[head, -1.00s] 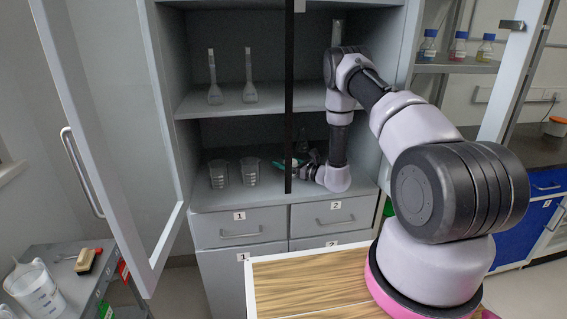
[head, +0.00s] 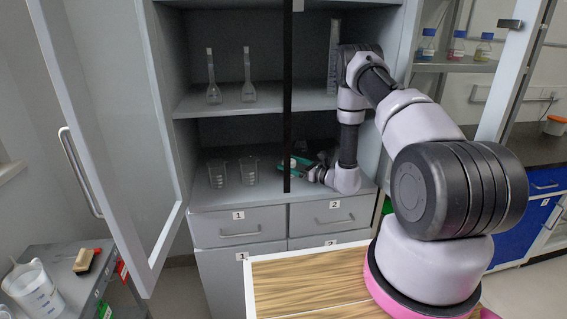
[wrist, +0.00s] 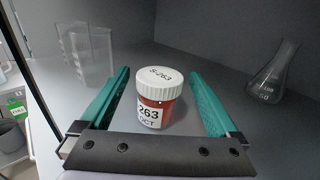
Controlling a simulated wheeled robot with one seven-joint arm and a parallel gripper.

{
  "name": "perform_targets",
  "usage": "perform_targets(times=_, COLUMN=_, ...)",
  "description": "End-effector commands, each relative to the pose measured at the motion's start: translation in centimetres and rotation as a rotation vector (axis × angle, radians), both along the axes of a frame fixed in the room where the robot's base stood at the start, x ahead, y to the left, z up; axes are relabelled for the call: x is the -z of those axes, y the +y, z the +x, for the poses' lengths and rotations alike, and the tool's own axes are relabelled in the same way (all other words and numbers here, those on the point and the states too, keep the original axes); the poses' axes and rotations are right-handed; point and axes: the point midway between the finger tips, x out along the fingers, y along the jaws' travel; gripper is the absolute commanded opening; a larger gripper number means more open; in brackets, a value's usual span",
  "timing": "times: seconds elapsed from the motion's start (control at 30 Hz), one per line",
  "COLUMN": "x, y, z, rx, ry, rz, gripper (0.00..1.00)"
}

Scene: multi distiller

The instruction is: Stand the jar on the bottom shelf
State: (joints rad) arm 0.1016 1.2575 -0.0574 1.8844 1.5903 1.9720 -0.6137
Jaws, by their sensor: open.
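The jar (wrist: 158,98) has a white ribbed lid marked S-263 and an orange-red body with a white label. It stands upright on the bottom shelf (wrist: 180,145) of the cabinet, between the two green fingers of my gripper (wrist: 160,100). The fingers are apart, with a gap on each side of the jar, and neither visibly touches it. In the head view my gripper (head: 298,167) reaches into the lower compartment, partly behind the dark centre post. The jar is hard to make out there.
Two glass beakers (head: 233,172) stand left of my gripper on the bottom shelf. An Erlenmeyer flask (wrist: 272,72) stands to the right. Volumetric flasks (head: 230,77) and a cylinder (head: 334,57) stand on the shelf above. The open glass door (head: 112,130) is at the left.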

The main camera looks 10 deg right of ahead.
Motion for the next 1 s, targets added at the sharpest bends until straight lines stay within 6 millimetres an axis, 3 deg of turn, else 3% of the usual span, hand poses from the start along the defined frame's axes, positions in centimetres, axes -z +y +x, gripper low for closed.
perform_targets(times=0.2, x=0.0, y=-3.5, z=-3.3, rx=0.005, ry=0.002, rz=0.002, gripper=0.96)
perform_targets(times=0.4, x=0.0, y=-5.2, z=-5.1, rx=0.002, ry=0.0, rz=0.001, gripper=0.96)
perform_targets(times=1.0, x=0.0, y=-5.6, z=-5.6, rx=0.0, ry=0.001, rz=0.001, gripper=0.96)
